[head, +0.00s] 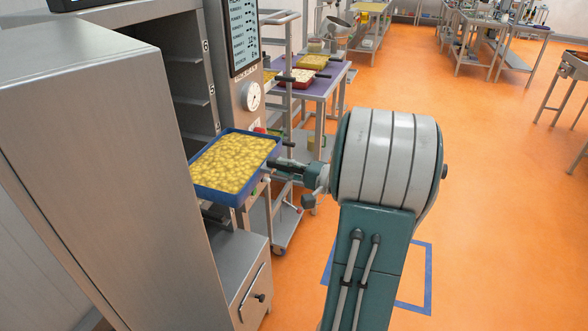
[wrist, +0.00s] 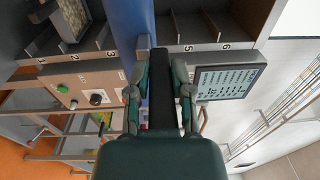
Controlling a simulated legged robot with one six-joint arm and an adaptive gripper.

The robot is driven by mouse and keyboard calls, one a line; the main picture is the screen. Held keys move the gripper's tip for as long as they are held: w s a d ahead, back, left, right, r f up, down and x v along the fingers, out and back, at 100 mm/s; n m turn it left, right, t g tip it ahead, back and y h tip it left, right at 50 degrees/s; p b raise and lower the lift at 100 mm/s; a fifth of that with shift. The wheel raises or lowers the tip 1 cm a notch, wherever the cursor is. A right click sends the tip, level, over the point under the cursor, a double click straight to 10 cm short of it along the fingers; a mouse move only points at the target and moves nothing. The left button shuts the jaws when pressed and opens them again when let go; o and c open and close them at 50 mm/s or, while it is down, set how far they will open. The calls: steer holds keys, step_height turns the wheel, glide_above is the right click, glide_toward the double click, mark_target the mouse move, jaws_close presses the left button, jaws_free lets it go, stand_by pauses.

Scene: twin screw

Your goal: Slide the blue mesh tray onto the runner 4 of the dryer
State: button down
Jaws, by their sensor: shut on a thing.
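The blue mesh tray (head: 236,195), filled with yellow pieces, is held roughly level at the dryer's open front. Its left end is hidden by a steel panel. My gripper (head: 277,165) is shut on the handle at the tray's right end. In the wrist view, my gripper (wrist: 166,65) holds the dark handle, with the blue tray (wrist: 126,30) beyond it. The dryer (head: 182,60) has numbered runners; 5 and 6 show above the tray. In the wrist view the tray lies between labels 3 and 5, covering label 4. I cannot tell whether it touches the runner.
The steel panel (head: 110,150) stands close on the left. A dial (head: 251,96) and screen (head: 243,35) sit right of the opening. A purple-topped table (head: 322,84) with trays stands behind. Another tray (wrist: 72,22) shows low inside the dryer.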

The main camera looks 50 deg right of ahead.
mark_target(201, 153)
steer(key=f+x, duration=0.1)
steer(key=x, duration=2.5)
steer(key=shift+a, duration=0.35)
steer(key=shift+s+r, duration=0.1)
steer(key=shift+s, duration=0.05)
steer(key=shift+f, duration=0.55)
stand_by(0.9)
steer(key=shift+c, duration=2.2)
jaws_free()
steer(key=shift+f, duration=0.15)
steer(key=shift+s, duration=0.1)
steer(key=v, duration=1.1)
steer(key=shift+s+d, duration=0.2)
steer(key=shift+s, duration=0.15)
